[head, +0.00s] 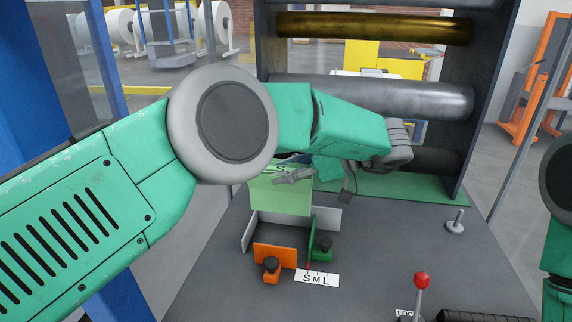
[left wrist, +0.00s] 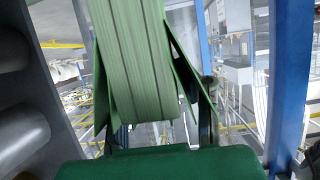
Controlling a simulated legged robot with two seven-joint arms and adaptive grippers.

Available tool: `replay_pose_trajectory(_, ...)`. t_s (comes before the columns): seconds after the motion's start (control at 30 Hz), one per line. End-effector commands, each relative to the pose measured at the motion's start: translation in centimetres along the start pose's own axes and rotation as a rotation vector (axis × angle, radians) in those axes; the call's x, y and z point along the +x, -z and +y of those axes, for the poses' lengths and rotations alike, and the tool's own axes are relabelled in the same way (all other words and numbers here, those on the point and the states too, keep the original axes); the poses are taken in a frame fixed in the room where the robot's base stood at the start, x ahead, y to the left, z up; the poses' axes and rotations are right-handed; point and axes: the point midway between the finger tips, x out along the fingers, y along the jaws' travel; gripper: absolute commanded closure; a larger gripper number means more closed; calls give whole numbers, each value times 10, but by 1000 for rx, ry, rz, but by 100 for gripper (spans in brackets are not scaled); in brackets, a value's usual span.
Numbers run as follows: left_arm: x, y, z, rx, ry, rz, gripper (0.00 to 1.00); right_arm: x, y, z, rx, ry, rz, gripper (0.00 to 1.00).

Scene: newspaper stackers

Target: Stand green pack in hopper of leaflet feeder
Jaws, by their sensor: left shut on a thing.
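The light green pack (head: 280,195) is upright, with its lower edge close to the hopper of the leaflet feeder (head: 326,217). Whether it touches the hopper floor, I cannot tell. My left gripper (head: 293,177) is shut on the upper part of the pack, partly hidden by my own forearm. In the left wrist view the pack (left wrist: 140,65) fills the middle, with its layered edges showing and outer sheets splayed at the sides. The hopper has grey walls, an orange guide (head: 274,254) and a green guide (head: 313,238). My right gripper is not in view.
A label with S, M, L (head: 317,279) lies before the guides, each of which has a knob. A red-topped lever (head: 421,281) and a small grey post (head: 455,222) stand to the right. Large rollers (head: 375,97) are behind. The deck between is bare.

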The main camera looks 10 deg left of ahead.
Motion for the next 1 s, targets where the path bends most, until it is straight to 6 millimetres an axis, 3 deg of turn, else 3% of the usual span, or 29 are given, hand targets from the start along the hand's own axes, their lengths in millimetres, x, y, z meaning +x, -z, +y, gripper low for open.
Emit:
replay_pose_trajectory(0.23, 0, 0, 1, 1, 1, 1, 100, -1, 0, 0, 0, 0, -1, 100)
replay_pose_trajectory(0.4, -2, 1, 1, 8, 1, -3, 100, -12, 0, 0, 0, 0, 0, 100)
replay_pose_trajectory(1.0, 25, -65, 1, 6, 0, -2, 100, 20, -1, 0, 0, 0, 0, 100)
